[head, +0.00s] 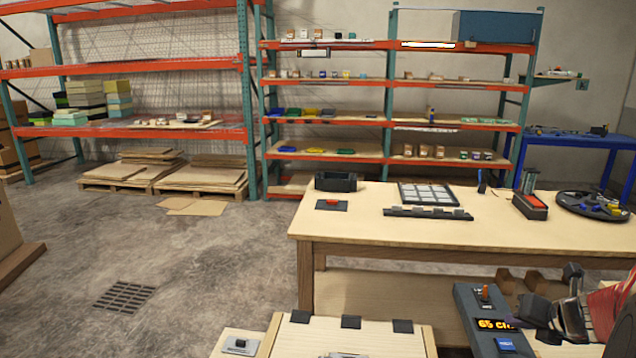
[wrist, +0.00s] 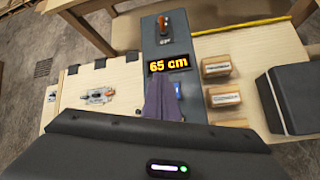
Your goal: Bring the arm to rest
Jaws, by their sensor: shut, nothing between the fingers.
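The console (head: 468,300) is a dark blue-grey panel at the lower right of the head view. Its lit display (head: 497,324) reads "65 cm" in orange, clearly so in the wrist view (wrist: 169,63). An orange-topped switch (wrist: 164,22) sits at its far end, and a blue button (head: 505,344) lies below the display. My gripper (head: 528,310) is beside and above the console's right edge, partly cut off with the arm by the frame. In the wrist view its shut, empty fingers (wrist: 161,98) overlap the panel just below the display, hiding part of it.
A wooden workbench (head: 400,230) stands behind the console, holding a grid tray (head: 427,193) and a round dark tray (head: 590,206). Small cartons (wrist: 223,97) sit right of the console. Shelving (head: 330,120) lines the wall. Open floor (head: 190,270) lies left.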

